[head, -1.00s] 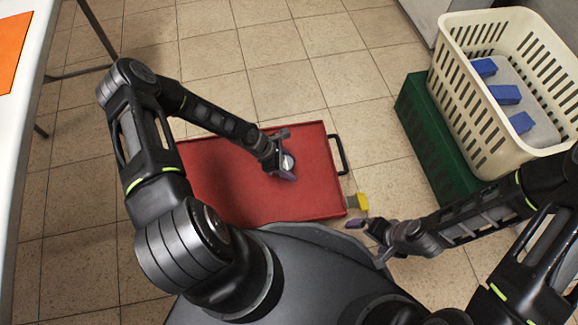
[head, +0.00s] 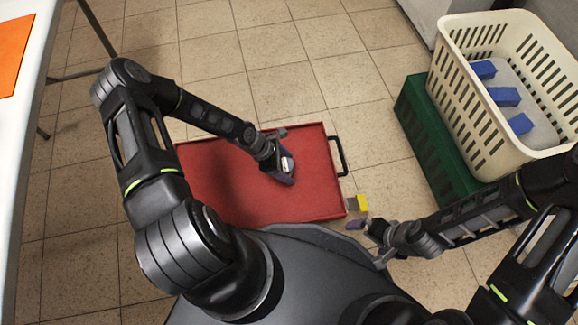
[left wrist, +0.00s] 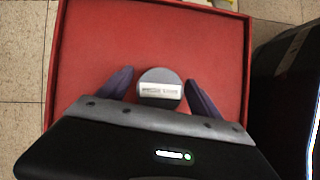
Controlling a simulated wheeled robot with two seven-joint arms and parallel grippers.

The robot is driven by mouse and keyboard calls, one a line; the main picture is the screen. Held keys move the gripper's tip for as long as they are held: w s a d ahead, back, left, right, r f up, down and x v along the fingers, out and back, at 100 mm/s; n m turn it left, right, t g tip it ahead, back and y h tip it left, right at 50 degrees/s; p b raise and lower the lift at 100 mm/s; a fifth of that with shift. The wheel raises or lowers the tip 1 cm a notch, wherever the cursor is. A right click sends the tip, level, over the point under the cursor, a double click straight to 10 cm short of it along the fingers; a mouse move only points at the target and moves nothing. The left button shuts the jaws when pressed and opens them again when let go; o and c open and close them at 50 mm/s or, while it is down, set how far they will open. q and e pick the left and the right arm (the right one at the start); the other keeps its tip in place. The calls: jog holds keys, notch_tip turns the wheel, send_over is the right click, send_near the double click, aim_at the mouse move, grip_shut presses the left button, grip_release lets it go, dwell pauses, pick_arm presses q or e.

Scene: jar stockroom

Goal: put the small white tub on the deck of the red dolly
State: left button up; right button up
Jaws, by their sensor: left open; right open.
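The red dolly (head: 230,205) lies on the floor in front of me, a flat red deck with a low rim and a black handle on its right side. In the left wrist view the red deck (left wrist: 85,50) fills most of the picture. The small white tub (head: 287,164), round with a grey lid and a white label, is on the deck. It also shows in the left wrist view (left wrist: 160,88), between the open fingers of my left gripper (left wrist: 159,90), with a gap at each side. My right gripper (head: 361,226) is open and empty, beyond the dolly's near right corner.
A yellow object (head: 357,203) is beside the dolly's right edge, near my right gripper. A white table (head: 28,100) edges the left. Floor beyond the dolly is clear.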

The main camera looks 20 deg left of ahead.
pick_arm(q)
jog(key=p+v, duration=0.3)
jog(key=v, duration=0.7)
jog(key=shift+r, duration=0.3)
jog(key=s+d+r+m+g, duration=0.1)
jog(key=s+d+m, duration=0.3)
jog(key=d+m, duration=0.8)
jog(key=s+d+m+y, duration=0.1)
jog(key=s+d+m, duration=0.4)
jog(key=s+m, duration=0.4)
jog(key=shift+r+g+y, duration=0.3)
jog(key=shift+r, duration=0.1)
jog(key=shift+s+a, duration=0.1)
jog(key=shift+a, duration=0.05)
